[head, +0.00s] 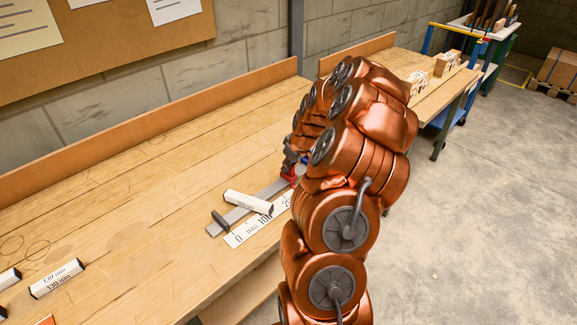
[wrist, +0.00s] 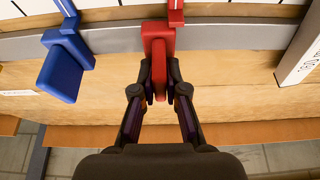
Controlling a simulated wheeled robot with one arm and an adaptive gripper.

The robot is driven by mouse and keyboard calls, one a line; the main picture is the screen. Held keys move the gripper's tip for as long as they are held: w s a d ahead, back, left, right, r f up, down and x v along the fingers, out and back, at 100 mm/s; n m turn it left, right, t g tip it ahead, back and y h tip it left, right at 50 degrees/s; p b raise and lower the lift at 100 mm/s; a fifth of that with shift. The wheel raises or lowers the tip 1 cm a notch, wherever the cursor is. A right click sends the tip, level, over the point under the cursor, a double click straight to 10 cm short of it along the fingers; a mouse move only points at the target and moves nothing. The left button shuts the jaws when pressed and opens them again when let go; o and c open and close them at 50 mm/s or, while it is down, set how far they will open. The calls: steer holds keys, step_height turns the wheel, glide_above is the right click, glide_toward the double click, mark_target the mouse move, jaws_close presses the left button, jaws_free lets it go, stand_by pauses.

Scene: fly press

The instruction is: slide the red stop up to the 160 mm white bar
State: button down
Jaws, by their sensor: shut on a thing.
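The red stop (wrist: 158,45) sits on the grey rail (wrist: 225,38) in the wrist view. My gripper (wrist: 159,75) is shut on its lower part, one finger on each side. A white bar (wrist: 301,50) lies to the right with a clear gap between it and the stop; its print is cut off. In the head view the white bar (head: 248,202) lies at the rail (head: 231,218), near the low end of the scale. The red stop (head: 289,172) is farther up the rail, below my gripper (head: 290,160) and partly hidden by my arm.
A blue stop (wrist: 66,65) is on the rail left of the red one in the wrist view. A dark end piece (head: 221,220) stands at the rail's zero end. A bar marked 130 mm (head: 56,278) lies at the bench's left. The bench (head: 130,220) between is clear.

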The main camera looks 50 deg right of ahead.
steer(key=a+b, duration=0.4)
steer(key=a, duration=0.5)
steer(key=shift+w, duration=0.15)
steer(key=shift+d, duration=0.1)
steer(key=c, duration=1.2)
jaws_free()
steer(key=v, duration=1.2)
